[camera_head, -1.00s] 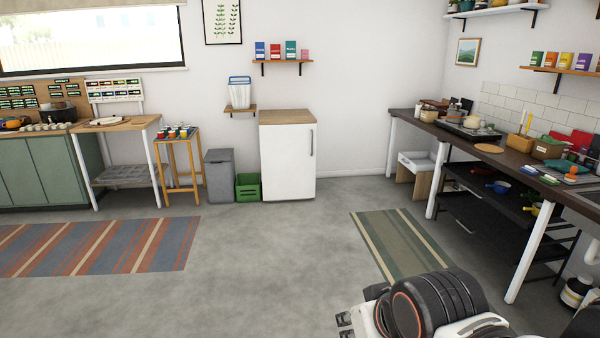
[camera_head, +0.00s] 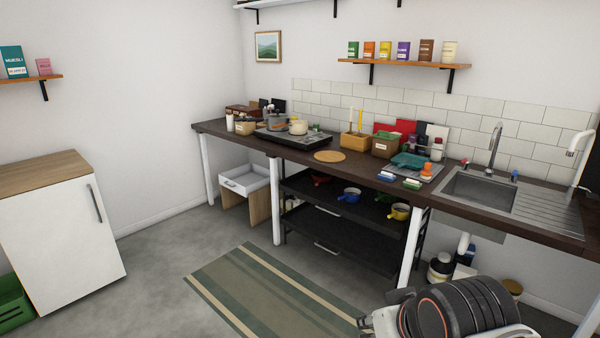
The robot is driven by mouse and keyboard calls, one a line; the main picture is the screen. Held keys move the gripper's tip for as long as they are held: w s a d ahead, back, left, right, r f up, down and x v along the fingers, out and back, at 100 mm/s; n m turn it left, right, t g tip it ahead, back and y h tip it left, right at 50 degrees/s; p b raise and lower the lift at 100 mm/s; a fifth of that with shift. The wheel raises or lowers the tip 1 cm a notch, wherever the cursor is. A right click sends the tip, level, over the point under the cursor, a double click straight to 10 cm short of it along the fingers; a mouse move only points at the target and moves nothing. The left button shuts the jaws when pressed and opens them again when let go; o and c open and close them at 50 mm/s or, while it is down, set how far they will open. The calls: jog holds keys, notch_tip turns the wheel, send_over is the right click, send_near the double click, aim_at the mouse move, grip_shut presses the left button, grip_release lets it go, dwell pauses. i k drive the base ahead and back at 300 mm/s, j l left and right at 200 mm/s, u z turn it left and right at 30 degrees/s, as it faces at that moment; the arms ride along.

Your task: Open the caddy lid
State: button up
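A brown-green box with a white label and a green top (camera_head: 385,146) stands on the dark counter, left of the sink. It may be the caddy, but I cannot be sure, and its top looks closed. My gripper (camera_head: 364,323) barely shows as a small dark part at the bottom edge, beside my bulky arm. Its fingers are too cut off to tell open from shut. It is low in the picture, well in front of the counter and apart from the box.
The counter (camera_head: 290,148) holds a hob with pots, a round board (camera_head: 329,156), a tray and a sink (camera_head: 480,190). Black shelves with pans are below. A striped rug (camera_head: 262,290) lies on the floor. A white cabinet (camera_head: 60,235) and green crate (camera_head: 12,300) are at left.

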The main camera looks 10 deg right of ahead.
aim_at(381, 134)
jog(key=i+l+z, duration=0.1)
jog(key=i+z, duration=0.4)
jog(key=i, duration=1)
